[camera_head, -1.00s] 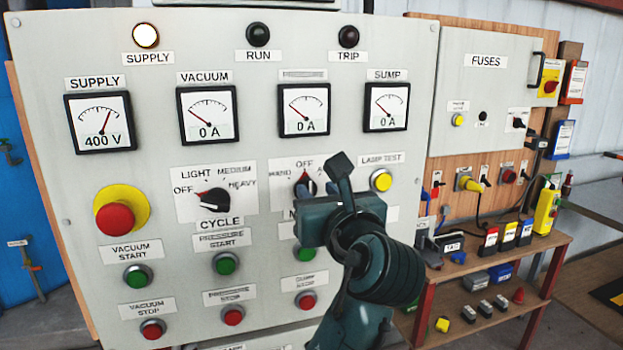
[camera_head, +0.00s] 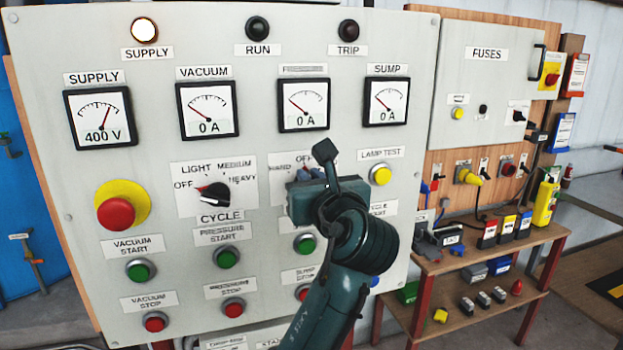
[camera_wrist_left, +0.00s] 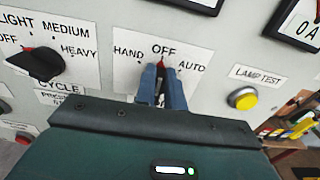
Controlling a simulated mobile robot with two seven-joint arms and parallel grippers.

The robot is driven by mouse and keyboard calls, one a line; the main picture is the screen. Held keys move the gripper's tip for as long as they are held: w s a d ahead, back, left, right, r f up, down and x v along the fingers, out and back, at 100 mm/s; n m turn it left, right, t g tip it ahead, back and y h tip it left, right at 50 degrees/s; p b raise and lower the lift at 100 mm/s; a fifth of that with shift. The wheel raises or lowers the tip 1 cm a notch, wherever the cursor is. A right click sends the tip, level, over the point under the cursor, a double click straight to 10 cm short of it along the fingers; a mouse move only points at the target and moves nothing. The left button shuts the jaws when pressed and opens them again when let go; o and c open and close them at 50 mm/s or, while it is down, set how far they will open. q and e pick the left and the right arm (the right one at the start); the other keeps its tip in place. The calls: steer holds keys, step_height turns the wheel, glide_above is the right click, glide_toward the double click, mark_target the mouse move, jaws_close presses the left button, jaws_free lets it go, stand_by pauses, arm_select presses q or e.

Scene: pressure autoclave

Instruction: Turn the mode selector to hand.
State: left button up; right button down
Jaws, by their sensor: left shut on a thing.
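The mode selector (camera_wrist_left: 160,72) is a dark knob with a red pointer on a white plate marked HAND, OFF and AUTO. Its red pointer is up at OFF in the left wrist view. My left gripper (camera_wrist_left: 161,85) is at the knob, with its two blue fingers closed on either side of it. In the head view my left gripper (camera_head: 308,176) covers most of the selector and part of its plate (camera_head: 280,180), with HAND still readable at the left.
The cycle selector (camera_head: 213,195) is left of the mode selector. The yellow lamp test button (camera_head: 380,174) is to the right. Green pressure start (camera_head: 226,257) and other buttons sit below. A shelf (camera_head: 490,247) with loose parts stands at the right.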

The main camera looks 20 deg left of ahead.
arm_select(q)
steer(key=shift+n, duration=0.3)
jaws_close()
steer(key=n, duration=0.3)
steer(key=a+n, duration=0.1)
steer(key=n, duration=0.2)
steer(key=s+n, duration=0.1)
steer(key=n, duration=0.2)
steer(key=shift+a+f, duration=0.25)
steer(key=shift+f, duration=0.15)
steer(key=shift+n, duration=0.3)
steer(key=o, duration=0.7)
jaws_free()
steer(key=shift+c, duration=0.2)
